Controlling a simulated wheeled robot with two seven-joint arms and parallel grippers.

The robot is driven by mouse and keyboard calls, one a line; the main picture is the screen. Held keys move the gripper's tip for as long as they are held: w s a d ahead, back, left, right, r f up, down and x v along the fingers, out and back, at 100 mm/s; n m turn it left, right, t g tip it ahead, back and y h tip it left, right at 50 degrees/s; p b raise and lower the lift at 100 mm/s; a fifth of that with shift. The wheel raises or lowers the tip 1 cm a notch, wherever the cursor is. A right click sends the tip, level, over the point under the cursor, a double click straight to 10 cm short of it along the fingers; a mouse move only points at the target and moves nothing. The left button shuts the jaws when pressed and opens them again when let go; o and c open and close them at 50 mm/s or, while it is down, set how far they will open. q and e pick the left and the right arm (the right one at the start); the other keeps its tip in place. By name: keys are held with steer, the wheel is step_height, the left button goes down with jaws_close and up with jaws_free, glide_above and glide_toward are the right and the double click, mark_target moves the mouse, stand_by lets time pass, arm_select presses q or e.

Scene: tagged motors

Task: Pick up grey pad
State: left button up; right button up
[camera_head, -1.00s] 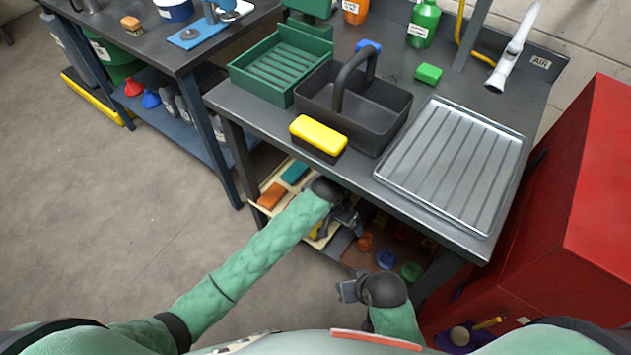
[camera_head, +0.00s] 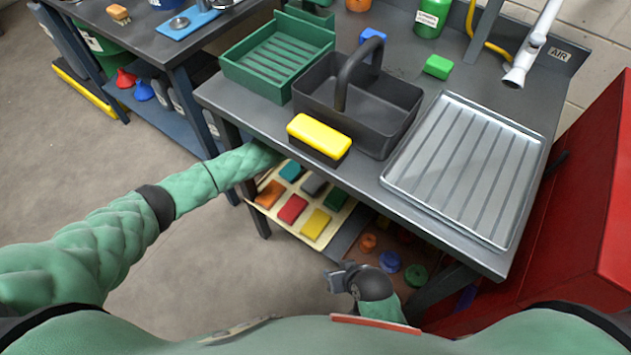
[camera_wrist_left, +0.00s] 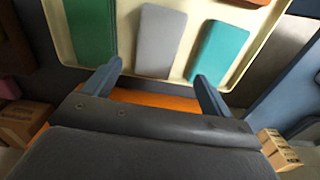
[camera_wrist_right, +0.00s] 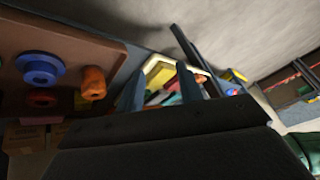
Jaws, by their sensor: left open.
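The grey pad (camera_head: 314,184) lies in a cream tray (camera_head: 262,207) on the shelf under the workbench, between the teal pad (camera_head: 291,171) and the green pad (camera_head: 336,198). In the left wrist view the grey pad (camera_wrist_left: 161,42) sits just ahead of my left gripper (camera_wrist_left: 158,85), whose two fingers are apart with nothing between them. In the head view the left gripper is hidden under the bench edge. My right gripper (camera_head: 338,280) is below the bench front; in its wrist view its fingers (camera_wrist_right: 160,85) are apart and empty.
The tray also holds orange (camera_head: 270,194), red (camera_head: 292,209) and yellow (camera_head: 315,224) pads. The workbench edge (camera_head: 330,178) overhangs the shelf. A brown board (camera_head: 355,250) with coloured knobs lies right of the tray. A red cabinet (camera_head: 580,220) stands at the right.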

mark_target(315, 180)
arm_select(q)
steer(key=shift+s+f, duration=0.1)
steer(key=shift+f, duration=0.75)
steer(key=f, duration=0.2)
steer(key=s+f, duration=0.1)
steer(key=f, duration=0.1)
steer(key=shift+a, duration=0.1)
steer(key=shift+f, duration=0.6)
arm_select(e)
step_height(315, 180, up, 2)
steer(key=shift+s, duration=0.15)
arm_select(q)
steer(key=shift+c, duration=0.5)
steer(key=c, duration=1)
